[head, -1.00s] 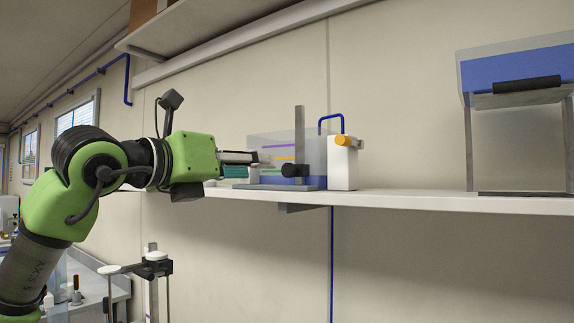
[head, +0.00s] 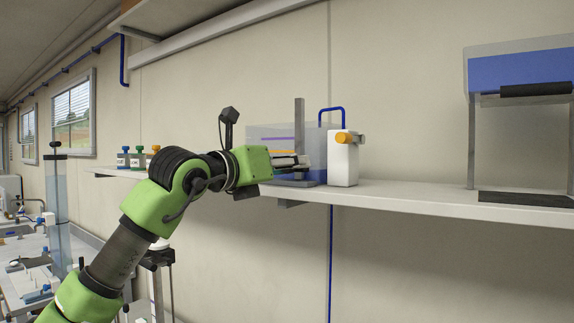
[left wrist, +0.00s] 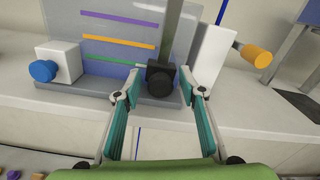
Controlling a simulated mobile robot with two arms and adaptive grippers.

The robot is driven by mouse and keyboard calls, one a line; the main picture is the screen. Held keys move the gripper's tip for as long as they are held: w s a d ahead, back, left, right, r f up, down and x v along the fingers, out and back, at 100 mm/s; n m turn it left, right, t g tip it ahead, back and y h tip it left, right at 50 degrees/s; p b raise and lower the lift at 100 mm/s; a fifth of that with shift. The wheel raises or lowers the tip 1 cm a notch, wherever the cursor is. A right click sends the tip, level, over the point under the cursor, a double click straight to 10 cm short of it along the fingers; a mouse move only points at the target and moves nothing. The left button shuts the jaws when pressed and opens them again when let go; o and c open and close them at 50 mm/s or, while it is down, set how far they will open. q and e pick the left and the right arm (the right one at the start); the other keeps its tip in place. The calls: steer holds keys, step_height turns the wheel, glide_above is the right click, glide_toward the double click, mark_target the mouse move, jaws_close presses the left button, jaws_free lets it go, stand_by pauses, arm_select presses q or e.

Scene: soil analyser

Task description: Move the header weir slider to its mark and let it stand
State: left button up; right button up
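The header weir slider is a black knob block (left wrist: 160,78) on a grey upright post (left wrist: 171,30) at the front of a clear tank (left wrist: 100,22). The post also shows in the head view (head: 299,118). Purple (left wrist: 118,19), orange (left wrist: 118,42) and green (left wrist: 112,60) lines mark the tank. The knob is low, near the green line's height in the left wrist view. My left gripper (left wrist: 160,87) is open, its fingertips to either side of the knob; contact cannot be told. In the head view the left gripper (head: 304,160) hides the knob. My right gripper is not in view.
A white block with a blue knob (left wrist: 43,70) stands left of the post. A white unit (head: 343,160) with an orange knob (head: 344,138) stands close right. The shelf (head: 420,198) is clear further right, up to a blue tank on a stand (head: 520,72).

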mark_target(297, 151)
arm_select(q)
steer(key=shift+s+a, duration=0.1)
jaws_close()
steer(key=shift+r+p, duration=0.55)
steer(key=shift+r, duration=1.1)
steer(key=shift+c, duration=0.3)
jaws_free()
steer(key=shift+f, duration=0.1)
steer(key=o, duration=0.3)
steer(key=v, duration=1.1)
steer(key=shift+s+a, duration=0.15)
steer(key=shift+s, duration=0.1)
